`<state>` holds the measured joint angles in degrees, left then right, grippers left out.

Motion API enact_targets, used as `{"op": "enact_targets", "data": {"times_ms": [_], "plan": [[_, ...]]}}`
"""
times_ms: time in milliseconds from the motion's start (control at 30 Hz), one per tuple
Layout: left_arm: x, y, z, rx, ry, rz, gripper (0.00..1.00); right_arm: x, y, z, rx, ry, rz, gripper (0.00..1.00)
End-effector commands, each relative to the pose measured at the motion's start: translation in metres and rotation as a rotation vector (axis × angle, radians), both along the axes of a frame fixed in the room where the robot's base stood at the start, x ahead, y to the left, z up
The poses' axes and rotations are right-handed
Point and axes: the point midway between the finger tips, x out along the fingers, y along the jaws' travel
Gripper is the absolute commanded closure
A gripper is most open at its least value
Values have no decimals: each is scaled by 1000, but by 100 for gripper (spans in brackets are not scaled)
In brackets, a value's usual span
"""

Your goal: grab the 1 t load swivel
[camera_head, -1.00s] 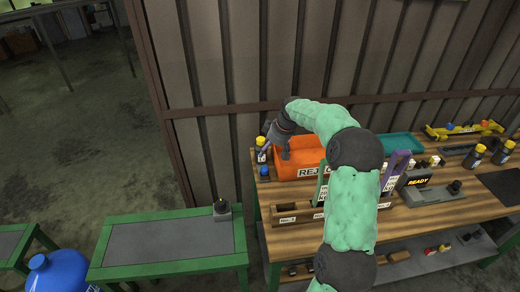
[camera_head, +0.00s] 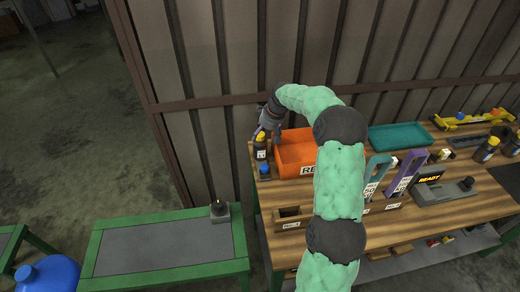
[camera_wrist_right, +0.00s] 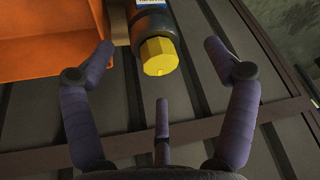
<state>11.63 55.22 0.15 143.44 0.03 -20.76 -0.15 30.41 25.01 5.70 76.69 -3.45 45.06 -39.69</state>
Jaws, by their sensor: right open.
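No readable label marks a 1 t load swivel, so I cannot tell which piece it is. My right gripper (camera_head: 268,130) is open at the back left corner of the workbench, left of the orange bin (camera_head: 297,153). A dark bottle-like item with a yellow top (camera_head: 261,150) stands just below it. In the right wrist view a yellow faceted top (camera_wrist_right: 159,56) on a dark collar lies between the spread fingers, with no clear contact. A small blue-topped item (camera_head: 264,169) stands in front of the dark one. My left gripper is out of view.
My right arm hides part of the workbench (camera_head: 415,223). Green and purple pieces (camera_head: 405,172) stand in a wooden holder, beside a "READY" device (camera_head: 440,190). A teal tray (camera_head: 400,137) lies behind. A green-framed table (camera_head: 160,246) at left carries one small dark object (camera_head: 220,210).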

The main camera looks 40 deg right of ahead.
Motion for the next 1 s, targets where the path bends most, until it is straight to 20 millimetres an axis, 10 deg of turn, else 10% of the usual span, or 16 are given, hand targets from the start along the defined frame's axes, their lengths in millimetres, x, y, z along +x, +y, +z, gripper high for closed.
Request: {"op": "enact_targets", "data": {"times_ms": [767, 1000], "plan": [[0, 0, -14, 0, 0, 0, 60, 22, -3, -53, -1, -3, -1, 14], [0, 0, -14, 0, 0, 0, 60, 22, -3, -54, -2, -2, -1, 73]]}}
